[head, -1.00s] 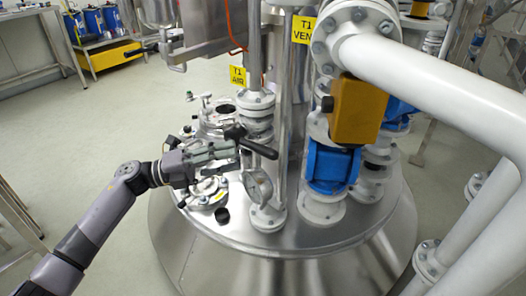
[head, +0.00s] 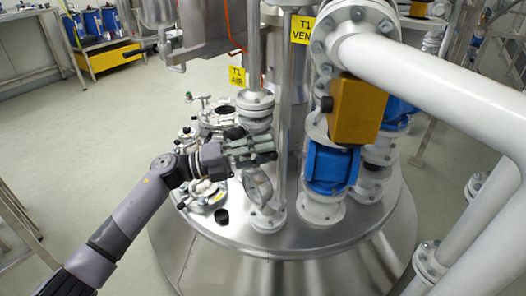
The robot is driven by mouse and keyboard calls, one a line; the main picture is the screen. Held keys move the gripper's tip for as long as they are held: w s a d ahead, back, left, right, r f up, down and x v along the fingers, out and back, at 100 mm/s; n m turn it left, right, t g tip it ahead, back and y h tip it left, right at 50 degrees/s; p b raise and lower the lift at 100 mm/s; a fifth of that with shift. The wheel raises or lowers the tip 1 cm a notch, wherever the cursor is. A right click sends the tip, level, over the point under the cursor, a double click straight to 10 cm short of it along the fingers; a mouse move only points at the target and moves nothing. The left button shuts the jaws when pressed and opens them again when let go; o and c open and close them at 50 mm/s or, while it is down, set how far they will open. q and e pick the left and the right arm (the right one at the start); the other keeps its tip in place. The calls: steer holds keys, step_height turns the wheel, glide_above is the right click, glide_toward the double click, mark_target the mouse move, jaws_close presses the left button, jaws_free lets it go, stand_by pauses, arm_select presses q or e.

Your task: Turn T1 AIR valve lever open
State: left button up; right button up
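The yellow T1 AIR label (head: 237,77) hangs on the left of the vertical pipe with the white flanges (head: 257,100). The T1 AIR valve sits below these flanges, and my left gripper (head: 264,148) covers most of it. A small dark part of the valve (head: 234,132) shows just above the gripper. The black lever handle does not show clearly; it is hidden behind or between my fingers. The fingers point right, across the front of the valve. I cannot tell whether they are closed on the lever. My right gripper is not in view.
Tank-top fittings (head: 207,192) crowd the left.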

arm_select(q)
jaws_close()
stand_by(0.6)
